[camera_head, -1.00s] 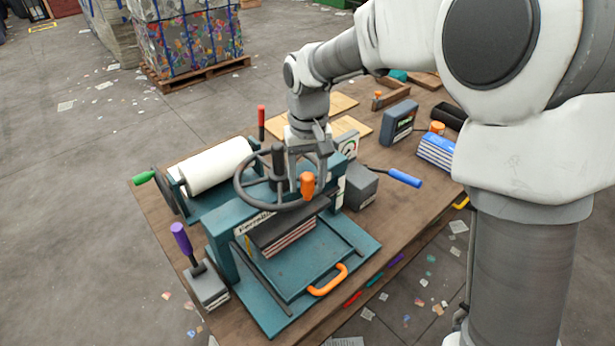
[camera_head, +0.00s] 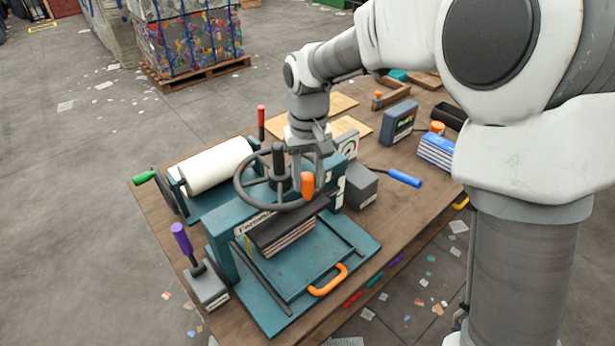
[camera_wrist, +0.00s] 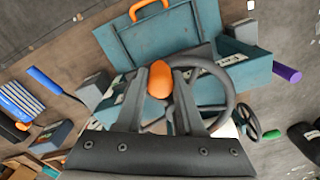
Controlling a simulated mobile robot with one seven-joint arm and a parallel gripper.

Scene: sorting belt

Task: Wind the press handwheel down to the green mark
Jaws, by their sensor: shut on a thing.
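The teal press (camera_head: 222,243) stands on the wooden bench with a dark handwheel (camera_head: 243,193) on top. The wheel's orange knob (camera_head: 307,184) is on the rim's near right side. My gripper (camera_head: 308,172) reaches down from behind, and its fingers are shut on the orange knob. The wrist view shows the knob (camera_wrist: 160,80) between the two fingertips, with the wheel rim (camera_wrist: 226,90) curving off to the right. A dark plate with a layered stack (camera_head: 288,238) sits under the press head.
A roller with a green handle (camera_head: 145,177) lies left of the press. A purple-handled lever (camera_head: 180,236) stands at the front left, and a grey box with a blue lever (camera_head: 404,178) is to the right. An orange tray handle (camera_head: 328,281) faces front.

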